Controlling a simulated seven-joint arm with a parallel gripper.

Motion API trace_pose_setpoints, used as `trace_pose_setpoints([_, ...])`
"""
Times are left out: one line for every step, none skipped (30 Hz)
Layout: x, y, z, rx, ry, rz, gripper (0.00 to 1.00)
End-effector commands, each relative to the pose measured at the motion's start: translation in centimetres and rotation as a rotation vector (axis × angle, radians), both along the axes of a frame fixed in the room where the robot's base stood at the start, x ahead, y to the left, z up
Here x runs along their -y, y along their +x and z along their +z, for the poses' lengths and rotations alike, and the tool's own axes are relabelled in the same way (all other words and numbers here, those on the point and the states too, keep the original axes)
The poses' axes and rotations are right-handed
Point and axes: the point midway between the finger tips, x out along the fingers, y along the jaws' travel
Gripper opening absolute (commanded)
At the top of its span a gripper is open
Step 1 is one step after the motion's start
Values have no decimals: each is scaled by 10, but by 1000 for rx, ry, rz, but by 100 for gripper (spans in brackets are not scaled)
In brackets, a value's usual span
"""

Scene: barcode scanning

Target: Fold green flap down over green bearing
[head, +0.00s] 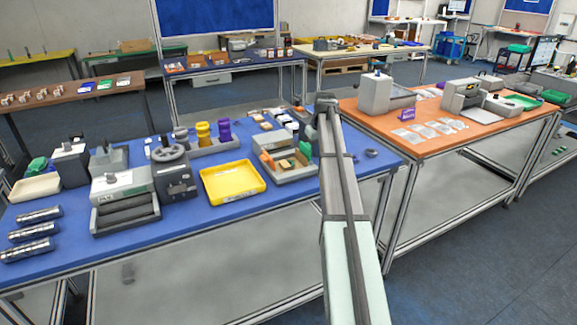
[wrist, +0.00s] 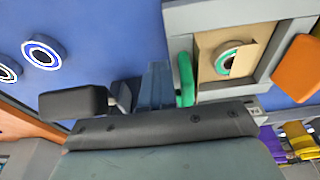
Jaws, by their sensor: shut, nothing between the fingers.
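The green flap (wrist: 185,79) stands up along the left edge of a tan box in the wrist view. The green bearing (wrist: 232,60), a ring with a green rim, lies inside that open tan box (wrist: 207,64). My gripper (wrist: 158,84) is shut and empty, just left of the flap; I cannot tell whether they touch. In the head view the green flap (head: 305,150) shows at the grey tray on the blue table, beside the end of my arm. My fingertips are hidden there.
The grey tray (wrist: 265,14) surrounds the box. An orange flap or block (wrist: 298,69) is at its right. A blue-rimmed ring (wrist: 42,52) lies on the table to the left. In the head view a yellow tray (head: 232,197) stands left of the grey one.

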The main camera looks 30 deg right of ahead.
Motion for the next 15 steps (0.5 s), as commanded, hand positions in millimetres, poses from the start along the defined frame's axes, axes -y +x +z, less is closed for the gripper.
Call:
trace_pose_setpoints([-7, 5, -1, 8, 9, 8, 0])
trace_pose_setpoints([-9, 5, -2, 8, 9, 8, 0])
trace_pose_setpoints([-11, 5, -2, 8, 8, 9, 0])
trace_pose_setpoints([-12, 5, -2, 7, 9, 9, 0])
trace_pose_setpoints([-13, 5, -2, 7, 9, 9, 0])
trace_pose_setpoints([-15, 5, -2, 7, 10, 8, 0])
trace_pose_setpoints([-16, 5, -2, 7, 10, 8, 0])
trace_pose_setpoints([-17, 5, -2, 7, 10, 8, 0])
trace_pose_setpoints([-19, 5, -2, 7, 10, 8, 0])
trace_pose_setpoints([-20, 5, -2, 7, 10, 8, 0])
trace_pose_setpoints([-21, 5, -2, 7, 10, 7, 0])
trace_pose_setpoints([-23, 5, -2, 7, 10, 7, 0])
trace_pose_setpoints([-24, 5, -2, 7, 10, 7, 0])
trace_pose_setpoints([-25, 6, -3, 7, 10, 7, 0])
trace_pose_setpoints([-27, 5, -3, 7, 10, 7, 0])
